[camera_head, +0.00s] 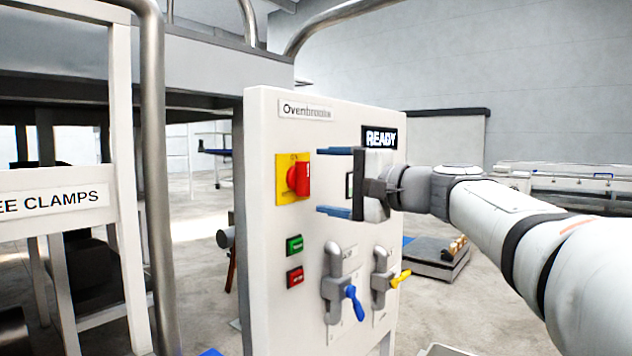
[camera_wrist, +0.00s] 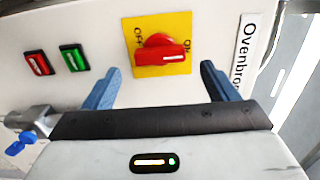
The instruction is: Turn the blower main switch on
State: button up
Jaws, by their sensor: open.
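The red rotary switch (camera_head: 299,179) sits on a yellow plate on the white panel; it also shows in the wrist view (camera_wrist: 162,52). In the wrist view the plate (camera_wrist: 179,20) reads OFF at its left and ON at its right, and the red handle lies across between them. I cannot tell which setting it is at. My gripper (camera_head: 320,181) is open and empty in front of the panel. Its blue fingers are above and below the switch's height in the head view, and to either side of it in the wrist view (camera_wrist: 162,68). They look apart from the switch.
Below the switch are a green button (camera_head: 294,245), a red button (camera_head: 295,277), a blue-handled valve (camera_head: 335,285) and a yellow-handled valve (camera_head: 381,278). A READY sign (camera_head: 380,138) is near the panel's top right. A metal pipe (camera_head: 154,180) stands left of the panel.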

jog(key=shift+v, duration=1.8)
